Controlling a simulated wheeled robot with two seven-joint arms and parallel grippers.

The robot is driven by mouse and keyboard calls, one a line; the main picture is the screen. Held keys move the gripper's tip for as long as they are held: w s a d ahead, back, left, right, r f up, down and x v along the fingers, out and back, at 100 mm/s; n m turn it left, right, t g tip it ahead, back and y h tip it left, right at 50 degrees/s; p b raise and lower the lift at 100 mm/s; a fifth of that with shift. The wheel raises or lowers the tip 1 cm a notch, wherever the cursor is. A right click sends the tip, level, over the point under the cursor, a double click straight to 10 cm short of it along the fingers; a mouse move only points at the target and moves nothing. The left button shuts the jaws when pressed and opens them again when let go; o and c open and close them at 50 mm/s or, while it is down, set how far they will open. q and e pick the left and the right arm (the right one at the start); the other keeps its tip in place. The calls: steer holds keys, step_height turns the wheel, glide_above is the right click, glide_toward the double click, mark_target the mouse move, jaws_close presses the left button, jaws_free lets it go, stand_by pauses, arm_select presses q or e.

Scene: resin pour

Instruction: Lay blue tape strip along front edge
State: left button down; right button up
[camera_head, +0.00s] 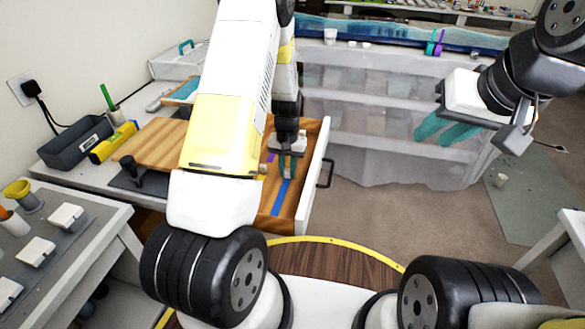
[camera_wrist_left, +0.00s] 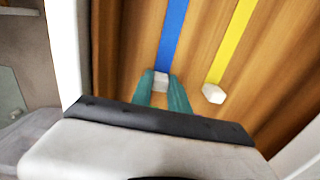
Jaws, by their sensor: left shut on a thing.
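A blue tape strip (camera_head: 281,198) lies in an open wooden drawer (camera_head: 315,165). It also shows in the left wrist view (camera_wrist_left: 173,35), with a small white block (camera_wrist_left: 161,80) at its near end. My left gripper (camera_head: 288,172) is down inside the drawer. Its teal fingers (camera_wrist_left: 161,92) are shut on that white end block of the blue strip. A wooden board (camera_head: 150,147) lies on the bench beside the drawer, partly hidden by my left arm. My right gripper (camera_head: 446,132) is open and empty, in the air at the right.
A yellow strip (camera_wrist_left: 232,40) with its own white end block (camera_wrist_left: 213,93) lies beside the blue one. A dark bin (camera_head: 75,142) and a yellow level (camera_head: 112,142) stand at the bench's left. A sheet-covered table (camera_head: 375,115) stands behind. Floor right of the drawer is clear.

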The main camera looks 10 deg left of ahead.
arm_select(q)
steer(key=shift+r, duration=1.05)
steer(key=shift+r, duration=3)
